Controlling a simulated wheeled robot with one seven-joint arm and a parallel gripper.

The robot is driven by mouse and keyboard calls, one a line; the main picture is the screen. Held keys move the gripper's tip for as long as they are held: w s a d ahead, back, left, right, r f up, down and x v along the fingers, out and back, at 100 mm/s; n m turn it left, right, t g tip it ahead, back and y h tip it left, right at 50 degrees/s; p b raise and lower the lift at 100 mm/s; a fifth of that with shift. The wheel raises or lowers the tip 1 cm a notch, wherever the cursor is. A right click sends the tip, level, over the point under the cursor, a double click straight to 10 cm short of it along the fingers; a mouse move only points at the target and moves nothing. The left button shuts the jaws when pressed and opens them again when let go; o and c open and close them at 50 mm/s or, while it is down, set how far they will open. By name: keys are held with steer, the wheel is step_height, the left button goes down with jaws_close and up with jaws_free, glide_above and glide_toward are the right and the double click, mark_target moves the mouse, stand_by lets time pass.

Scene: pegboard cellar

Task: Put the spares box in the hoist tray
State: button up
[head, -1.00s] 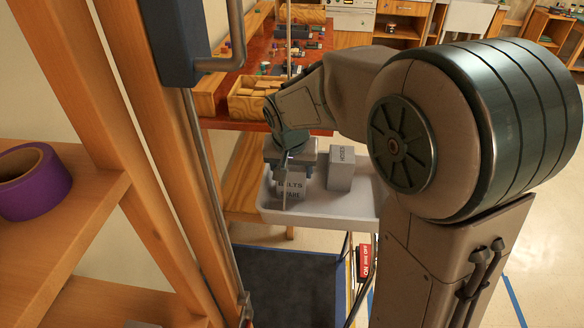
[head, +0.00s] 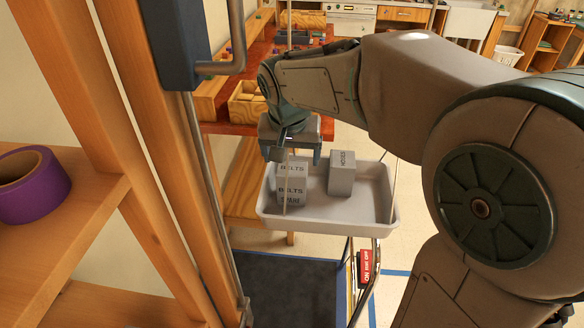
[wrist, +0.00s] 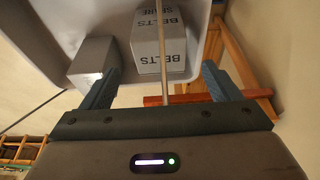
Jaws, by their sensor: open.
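The spares box (head: 292,186), a grey box lettered BELTS and SPARE, stands upright in the left part of the hoist tray (head: 335,216), a pale shallow tray. The box shows in the wrist view (wrist: 152,45) at top centre. My gripper (head: 296,156) is open and empty, just above the box and apart from it. In the wrist view its two fingers (wrist: 161,76) are spread wide, with the box beyond them. A thin rod or cable of the tray passes in front of the box.
A second lettered grey box (head: 341,174) stands in the tray, right of the spares box. A wooden shelf with a purple tape roll (head: 32,185) is at left. A red-topped bench (head: 290,52) lies behind.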

steer(key=s+d+f+n, duration=0.1)
steer(key=s+d+f, duration=0.1)
steer(key=s+d, duration=0.3)
steer(key=s+d+f+n, duration=0.1)
steer(key=s+d, duration=0.4)
steer(key=s, duration=0.8)
steer(key=shift+s+d+f+y, duration=0.15)
steer(key=shift+d+f+y, duration=0.2)
steer(key=shift+f, duration=0.55)
